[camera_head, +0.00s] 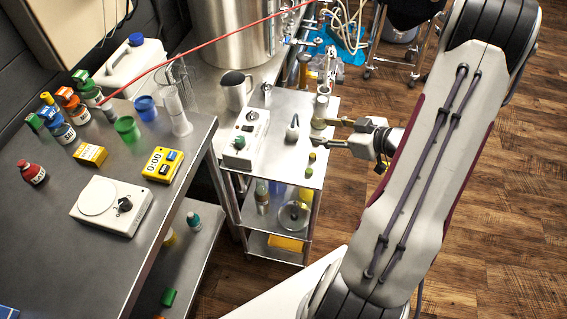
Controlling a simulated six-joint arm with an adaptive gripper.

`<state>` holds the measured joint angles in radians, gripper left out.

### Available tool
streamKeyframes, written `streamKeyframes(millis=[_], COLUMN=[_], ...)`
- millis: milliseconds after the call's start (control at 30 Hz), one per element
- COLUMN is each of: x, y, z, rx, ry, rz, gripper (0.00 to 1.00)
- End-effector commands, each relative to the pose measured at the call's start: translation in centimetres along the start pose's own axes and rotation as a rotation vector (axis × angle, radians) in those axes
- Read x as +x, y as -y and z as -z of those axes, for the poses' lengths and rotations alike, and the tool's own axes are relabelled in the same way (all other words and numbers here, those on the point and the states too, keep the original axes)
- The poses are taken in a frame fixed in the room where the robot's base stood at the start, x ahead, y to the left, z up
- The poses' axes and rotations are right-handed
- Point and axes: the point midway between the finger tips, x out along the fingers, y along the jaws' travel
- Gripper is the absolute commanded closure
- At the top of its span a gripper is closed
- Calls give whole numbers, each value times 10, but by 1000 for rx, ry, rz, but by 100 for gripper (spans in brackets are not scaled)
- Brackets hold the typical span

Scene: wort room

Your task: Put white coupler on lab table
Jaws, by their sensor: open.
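A small pale grey-white piece with a dark top (292,129) stands on the top shelf of the steel cart (277,166); it may be the white coupler, but it is too small to be sure. My gripper (328,132) is at the cart's right edge. Its two fingers are apart, pointing left toward this piece, with a gap before it and nothing seen between them. A steel lab table (168,207) fills the left, separate from the cart.
A pale cylinder (320,109) stands close behind my upper finger. Two small olive caps (310,164) lie in front of the lower one. A white control box (246,138) takes the cart's left side. The lab table holds bottles, a yellow timer (162,164) and a white scale (111,205).

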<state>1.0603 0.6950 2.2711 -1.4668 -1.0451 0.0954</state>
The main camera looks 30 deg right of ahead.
Motion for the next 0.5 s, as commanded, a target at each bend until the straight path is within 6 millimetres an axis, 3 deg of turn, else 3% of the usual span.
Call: streamKeyframes(millis=[500], x=[-2], y=[-39], z=[71], rx=[-132], ry=[249], rz=[-239], gripper=[56])
